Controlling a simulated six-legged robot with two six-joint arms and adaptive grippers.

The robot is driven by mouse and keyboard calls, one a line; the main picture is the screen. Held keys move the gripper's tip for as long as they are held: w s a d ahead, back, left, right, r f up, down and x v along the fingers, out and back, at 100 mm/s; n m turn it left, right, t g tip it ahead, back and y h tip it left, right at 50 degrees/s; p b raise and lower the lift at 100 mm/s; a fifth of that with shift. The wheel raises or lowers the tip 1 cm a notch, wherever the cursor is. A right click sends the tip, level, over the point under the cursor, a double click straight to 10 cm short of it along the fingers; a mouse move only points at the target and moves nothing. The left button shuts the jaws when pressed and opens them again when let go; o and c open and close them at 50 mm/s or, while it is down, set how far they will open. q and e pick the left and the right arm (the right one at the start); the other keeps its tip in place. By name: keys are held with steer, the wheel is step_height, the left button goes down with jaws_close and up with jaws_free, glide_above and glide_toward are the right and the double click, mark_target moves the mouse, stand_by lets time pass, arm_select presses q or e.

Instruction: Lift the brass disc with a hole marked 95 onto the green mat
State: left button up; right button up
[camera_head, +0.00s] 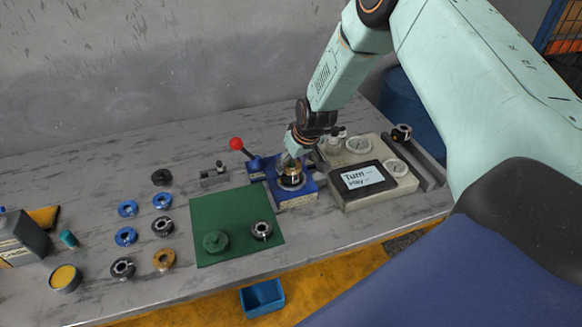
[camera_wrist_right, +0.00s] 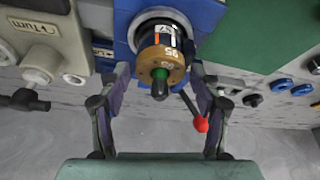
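The brass disc marked 95 (camera_wrist_right: 152,63) sits around a shaft with a green and black tip, on the blue fixture (camera_wrist_right: 208,12). In the head view the brass disc (camera_head: 292,171) shows partly below my gripper. My right gripper (camera_wrist_right: 160,78) is open, one finger on each side of the disc, with gaps visible. In the head view the right gripper (camera_head: 292,155) is just above the fixture. The green mat (camera_head: 222,205) lies left of the fixture, with a green disc (camera_head: 215,242) and a dark metal ring (camera_head: 262,230) on it. My left gripper is not in view.
A red-knobbed lever (camera_head: 237,144) rises at the fixture's left. A beige unit with a sign (camera_head: 375,200) stands to its right. Several blue, dark and brass discs (camera_head: 164,259) lie left of the mat. The mat's upper part is clear.

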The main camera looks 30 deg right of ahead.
steer(key=shift+s+r, duration=0.2)
steer(key=shift+s, duration=0.1)
steer(key=c, duration=0.5)
steer(key=shift+w+f, duration=0.1)
steer(key=shift+w, duration=0.1)
steer(key=c, duration=0.4)
steer(key=shift+s, duration=0.1)
steer(key=shift+c, duration=1.1)
step_height(320, 180, up, 10)
steer(key=p, duration=0.4)
